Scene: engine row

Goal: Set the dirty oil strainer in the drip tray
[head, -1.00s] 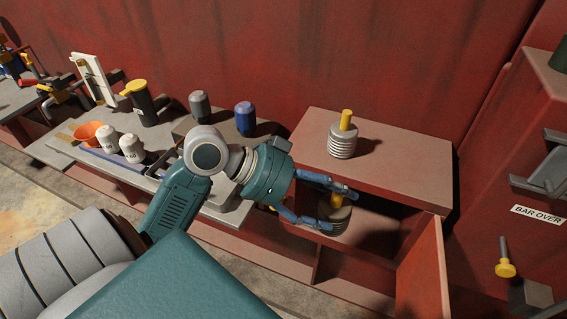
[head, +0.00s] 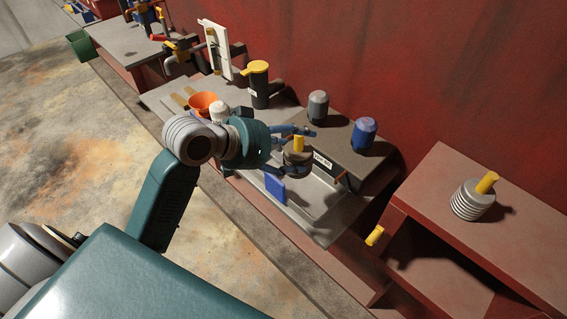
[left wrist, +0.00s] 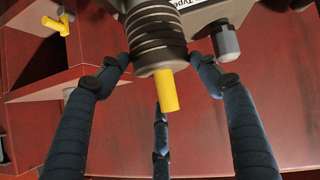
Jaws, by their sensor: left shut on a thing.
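My left gripper (head: 292,149) is shut on the dirty oil strainer (head: 297,157), a dark ribbed cylinder with a yellow handle. In the left wrist view the strainer (left wrist: 152,35) sits between the fingers, with its yellow handle toward the camera. In the head view it is over or beside the grey, low-rimmed tray (head: 318,210) on the bench. I cannot tell whether its underside touches anything. A second, lighter grey strainer (head: 470,203) with a yellow handle stands on the red cabinet at right. My right gripper is not in view.
A blue plate (head: 275,187) stands at the tray's near side. A grey canister (head: 318,107) and a blue canister (head: 364,135) stand behind it on a raised block. An orange funnel (head: 206,105), white container (head: 219,111) and dark jug (head: 257,84) are to the left.

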